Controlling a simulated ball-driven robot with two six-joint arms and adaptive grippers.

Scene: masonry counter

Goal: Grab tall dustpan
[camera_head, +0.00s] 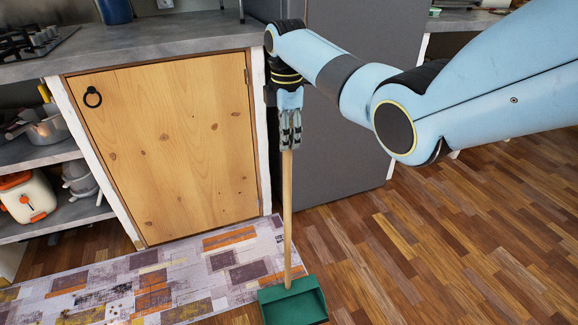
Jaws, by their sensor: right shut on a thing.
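The tall dustpan has a green pan (293,303) and a long, thin wooden handle (287,215). It stands upright, with the pan low in the picture at the right edge of the patterned rug. My right gripper (290,143) points down and is shut on the top of the handle. The fingers hide the handle's upper end. I cannot tell whether the pan touches the floor. My left gripper is not in view.
A wooden cabinet door (165,150) with a black ring pull is behind and left of the handle. A grey fridge-like unit (345,120) stands behind my right arm. Shelves (40,150) with pots are at far left. Wooden floor (450,240) is clear at right.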

